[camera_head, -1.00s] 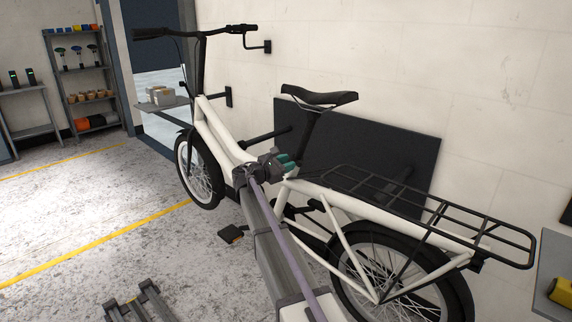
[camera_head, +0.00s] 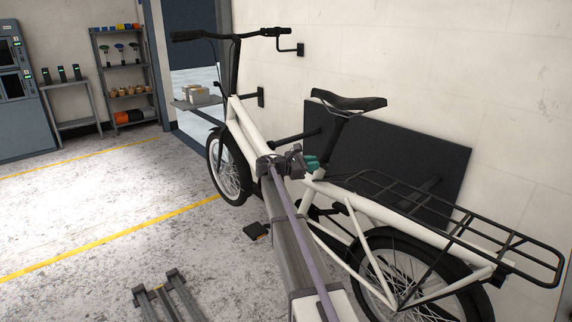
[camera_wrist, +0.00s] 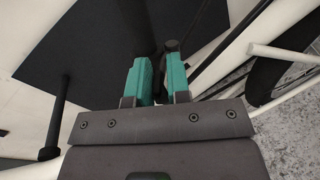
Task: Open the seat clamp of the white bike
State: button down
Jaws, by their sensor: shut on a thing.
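The white bike (camera_head: 375,213) stands along the wall, with its black saddle (camera_head: 347,101) on a dark seat post (camera_head: 334,134). My gripper (camera_head: 314,162) is at the foot of the seat post, where the post enters the frame. In the wrist view its two teal fingers (camera_wrist: 160,75) stand close together on a small dark part of the seat clamp (camera_wrist: 172,46), by the post. The fingers hide most of the clamp, so I cannot tell how far its lever is turned.
A black rear rack (camera_head: 450,215) extends to the right. A dark panel (camera_head: 430,160) is on the wall behind the bike. A grey metal stand (camera_head: 170,298) is on the floor at the front. The floor at left is clear, with yellow lines.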

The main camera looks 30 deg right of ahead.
jog(key=shift+w, duration=0.15)
jog(key=c, duration=1.2)
grip_release()
jog(key=shift+c, duration=0.2)
jog(key=w+a, duration=0.1)
jog(key=a, duration=0.9)
jog(key=shift+w+a+r+p, duration=0.25)
jog(key=shift+a+r+p, duration=0.1)
jog(key=shift+r, duration=0.1)
